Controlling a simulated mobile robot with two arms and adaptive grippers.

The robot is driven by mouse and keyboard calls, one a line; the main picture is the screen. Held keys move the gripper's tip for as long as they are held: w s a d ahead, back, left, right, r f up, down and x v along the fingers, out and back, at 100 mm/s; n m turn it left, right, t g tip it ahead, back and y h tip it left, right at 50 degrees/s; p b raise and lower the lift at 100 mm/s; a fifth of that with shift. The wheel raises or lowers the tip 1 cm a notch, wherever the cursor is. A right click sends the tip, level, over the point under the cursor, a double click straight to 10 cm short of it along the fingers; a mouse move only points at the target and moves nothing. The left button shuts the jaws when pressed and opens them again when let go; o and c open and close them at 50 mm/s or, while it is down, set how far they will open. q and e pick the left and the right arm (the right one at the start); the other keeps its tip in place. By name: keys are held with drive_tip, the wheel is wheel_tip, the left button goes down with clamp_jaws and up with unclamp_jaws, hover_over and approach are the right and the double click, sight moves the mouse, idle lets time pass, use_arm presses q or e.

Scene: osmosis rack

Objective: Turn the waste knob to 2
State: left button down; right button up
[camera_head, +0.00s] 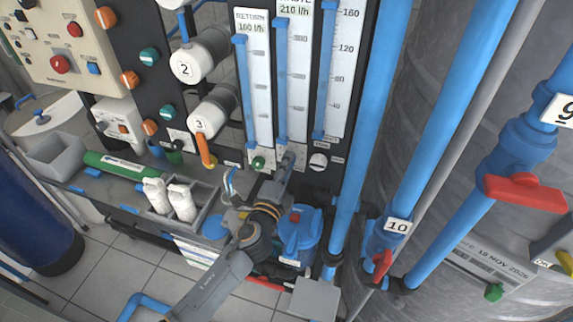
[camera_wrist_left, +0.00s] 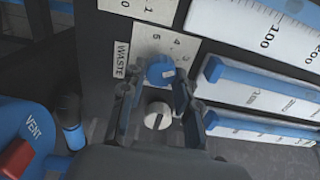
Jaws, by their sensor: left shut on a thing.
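The waste knob (camera_wrist_left: 160,69) is blue with a white mark and sits on a white numbered dial plate beside the WASTE label (camera_wrist_left: 122,58). My left gripper (camera_wrist_left: 157,84) has one finger on each side of the knob and is shut on it. In the head view my left gripper (camera_head: 289,157) reaches up to the panel below the middle flow tube (camera_head: 293,80) and hides the knob. I cannot tell which number the knob points to. My right gripper is not in view.
A green knob (camera_head: 258,162) sits left of my gripper and a white knob (camera_head: 318,160) right of it. A blue VENT housing with a red button (camera_wrist_left: 17,158) is close by in the wrist view. Blue pipes (camera_head: 365,110) stand to the right.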

use_arm(q)
drive_tip(key=m+p, duration=0.2)
drive_tip(key=m, duration=0.8)
drive_tip(key=shift+f, duration=0.15)
drive_tip(key=shift+m, duration=0.4)
drive_tip(key=c, duration=1)
unclamp_jaws()
drive_tip(key=v, duration=1.2)
drive_tip(key=shift+a, duration=0.1)
